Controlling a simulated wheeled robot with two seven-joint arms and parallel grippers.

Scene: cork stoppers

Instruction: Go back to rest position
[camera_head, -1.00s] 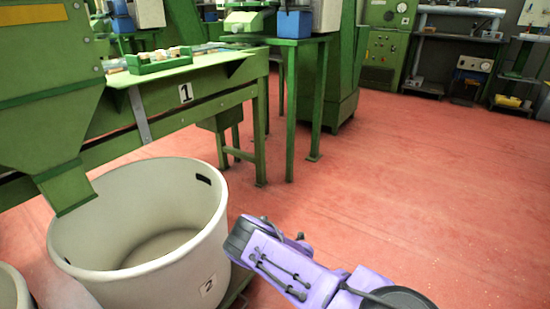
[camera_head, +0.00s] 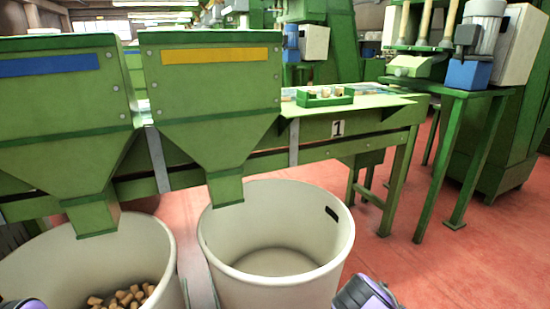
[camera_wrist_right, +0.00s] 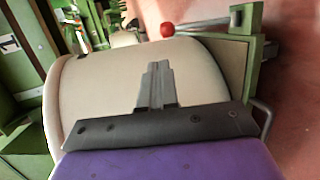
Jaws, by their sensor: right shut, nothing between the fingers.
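My right gripper (camera_wrist_right: 157,84) shows in the right wrist view with its grey fingers shut together and nothing between them. It appears in front of the pale side of a bin (camera_wrist_right: 95,85); the gap is hard to judge. In the head view a purple and dark part of my right arm (camera_head: 365,293) shows at the bottom edge, right of the empty pale bin (camera_head: 325,275). A small purple part of my left arm (camera_head: 25,304) shows in the bottom left corner. The left gripper is not in view.
A second pale bin (camera_head: 160,250) holds several corks (camera_head: 125,297). Green hoppers (camera_head: 212,100) hang above both bins. A green table (camera_head: 370,117) bears a green tray (camera_head: 324,100) of corks. Red floor (camera_head: 440,265) is clear at the lower right. A red knob (camera_wrist_right: 167,29) shows in the wrist view.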

